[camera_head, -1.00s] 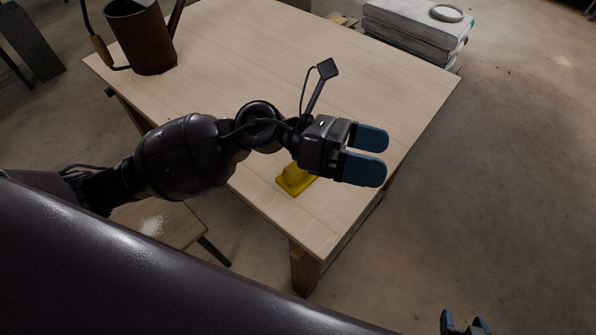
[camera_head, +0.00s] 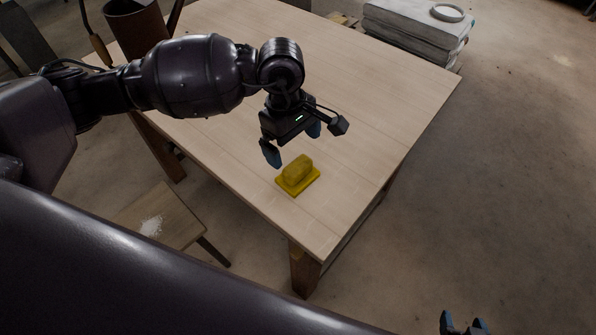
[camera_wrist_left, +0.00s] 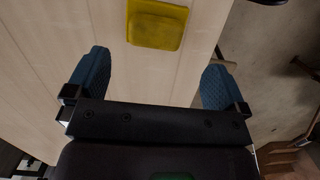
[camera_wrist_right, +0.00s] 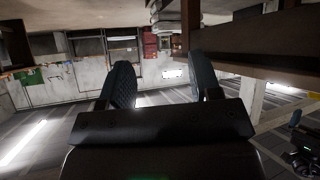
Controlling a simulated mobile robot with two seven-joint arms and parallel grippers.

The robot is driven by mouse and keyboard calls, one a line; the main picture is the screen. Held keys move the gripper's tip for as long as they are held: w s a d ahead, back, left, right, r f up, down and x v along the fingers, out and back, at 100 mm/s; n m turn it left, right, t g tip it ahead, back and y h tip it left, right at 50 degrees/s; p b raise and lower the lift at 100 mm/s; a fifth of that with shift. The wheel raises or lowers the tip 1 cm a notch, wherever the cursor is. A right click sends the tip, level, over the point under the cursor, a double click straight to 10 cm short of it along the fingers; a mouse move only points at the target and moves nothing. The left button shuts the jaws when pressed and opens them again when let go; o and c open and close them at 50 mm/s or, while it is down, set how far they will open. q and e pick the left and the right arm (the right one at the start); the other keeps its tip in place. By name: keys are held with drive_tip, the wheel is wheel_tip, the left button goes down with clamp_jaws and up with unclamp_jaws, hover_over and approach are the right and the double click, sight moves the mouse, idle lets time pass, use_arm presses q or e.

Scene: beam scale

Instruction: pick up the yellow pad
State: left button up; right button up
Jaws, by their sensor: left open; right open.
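The yellow pad (camera_head: 299,175) lies on the wooden table near its front corner. It has a flat base with a raised block on top. It also shows in the left wrist view (camera_wrist_left: 157,24), at the top, beyond the fingertips. My left gripper (camera_head: 294,146) is open and empty above the table, just behind the pad and apart from it. Its blue fingers stand wide apart in the left wrist view (camera_wrist_left: 153,75). My right gripper (camera_head: 463,325) is at the bottom edge of the head view, over the floor. It is open and empty in the right wrist view (camera_wrist_right: 158,78).
The wooden table (camera_head: 370,110) is mostly clear around the pad. A brown metal can (camera_head: 138,28) stands at its far left. A low stool (camera_head: 165,215) is beside the table at the left. A grey stack with a white ring (camera_head: 446,12) lies beyond the table.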

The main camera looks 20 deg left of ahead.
sight(298, 164)
use_arm(q)
drive_tip(key=shift+d+f+b, duration=0.25)
drive_tip(key=shift+f, duration=1.65)
drive_tip(key=shift+d+f+b, duration=0.2)
drive_tip(key=shift+f, duration=1.65)
drive_tip(key=shift+w, duration=0.1)
drive_tip(key=shift+r, duration=0.1)
drive_tip(key=c, duration=1)
